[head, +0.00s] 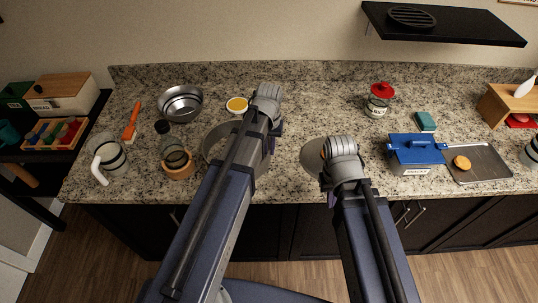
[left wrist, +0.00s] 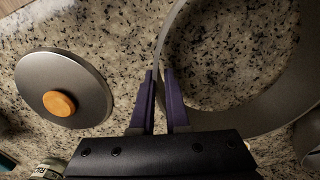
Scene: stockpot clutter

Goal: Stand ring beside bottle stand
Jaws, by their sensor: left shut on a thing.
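A large grey metal ring (head: 209,144) is partly hidden behind my left arm in the head view. In the left wrist view the ring (left wrist: 262,112) fills the right side, and the purple fingers of my left gripper (left wrist: 160,88) are shut on its rim. I cannot tell whether the ring touches the counter. The bottle stand, a tan wooden holder (head: 178,168) with a dark-capped bottle (head: 170,143) upright at it, is left of the ring with a small gap. My right gripper (head: 330,188) is over the counter's front; its fingertips are mostly hidden.
A round grey lid (left wrist: 62,88) with an orange knob lies near the left gripper. A blue box (head: 415,153) sits right.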

